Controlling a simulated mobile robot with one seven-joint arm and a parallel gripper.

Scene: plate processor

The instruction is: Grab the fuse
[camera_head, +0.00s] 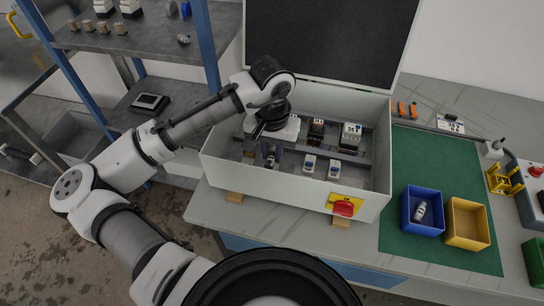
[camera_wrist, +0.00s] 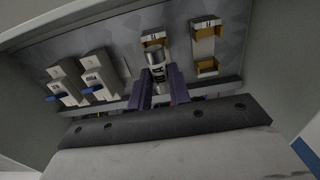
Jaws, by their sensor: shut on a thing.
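The fuse (camera_wrist: 156,68) is a pale, shiny cylinder between the two dark fingers of my gripper (camera_wrist: 158,88) in the wrist view. My gripper is shut on it. The fuse lines up with a holder with orange-brown clips (camera_wrist: 152,38), and I cannot tell whether it still touches the clips. In the head view my gripper (camera_head: 270,158) is inside the grey electrical box (camera_head: 290,190), and the fuse is too small to make out clearly. A second holder (camera_wrist: 206,46) with orange-brown clips stands to the right in the wrist view, with no fuse in it.
Breakers with blue levers (camera_wrist: 100,75) stand left of the fuse. The box walls surround my gripper, with a red switch (camera_head: 343,208) on the front. On the green mat (camera_head: 400,165) are a blue bin (camera_head: 424,229) holding a pale cylinder and a yellow bin (camera_head: 467,240).

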